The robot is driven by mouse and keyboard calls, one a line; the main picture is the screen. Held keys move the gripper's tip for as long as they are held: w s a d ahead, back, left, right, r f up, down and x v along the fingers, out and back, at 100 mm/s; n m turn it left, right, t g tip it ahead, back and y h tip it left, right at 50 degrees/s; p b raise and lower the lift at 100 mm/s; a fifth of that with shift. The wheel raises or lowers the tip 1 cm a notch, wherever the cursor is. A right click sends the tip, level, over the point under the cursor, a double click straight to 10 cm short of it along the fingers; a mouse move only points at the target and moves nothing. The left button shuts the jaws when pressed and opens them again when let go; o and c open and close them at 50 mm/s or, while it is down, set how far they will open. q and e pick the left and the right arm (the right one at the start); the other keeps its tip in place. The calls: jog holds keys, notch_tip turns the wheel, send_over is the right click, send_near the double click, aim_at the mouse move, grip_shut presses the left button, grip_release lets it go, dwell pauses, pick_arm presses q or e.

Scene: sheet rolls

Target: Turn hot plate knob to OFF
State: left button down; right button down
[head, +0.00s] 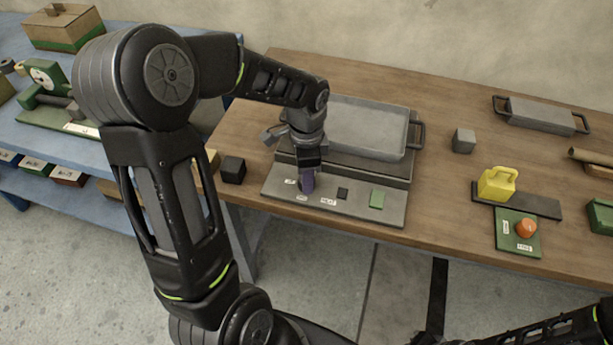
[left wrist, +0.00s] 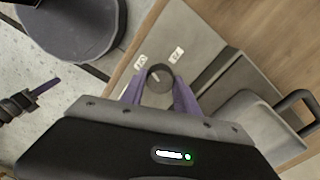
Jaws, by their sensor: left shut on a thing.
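The hot plate (head: 340,165) has a grey control panel (head: 372,210) along its front and a grey tray on top. My left gripper (head: 307,182) points down at the panel's left part, its purple fingers shut on the knob. In the left wrist view the round dark knob (left wrist: 160,76) sits between the fingertips (left wrist: 160,88), with a light pointer mark on its top. Small white labels (left wrist: 177,54) stand around it, too small to read surely. What seems to be my right gripper (left wrist: 45,87) shows at the left wrist view's left edge, its opening unclear.
A dark square (head: 342,193) and a green patch (head: 377,199) lie on the panel. A black cube (head: 232,170) stands to the left. A grey cube (head: 464,141), a yellow weight-like block (head: 497,184) and an orange button (head: 526,228) are to the right.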

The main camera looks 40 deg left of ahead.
pick_arm(q)
jog(key=shift+n+b, duration=0.4)
jog(key=shift+n, duration=1.9)
jog(key=c, duration=0.9)
grip_release()
jog(key=shift+r, duration=0.1)
notch_tip(320, 180, up, 8)
jog(key=shift+f, duration=0.2)
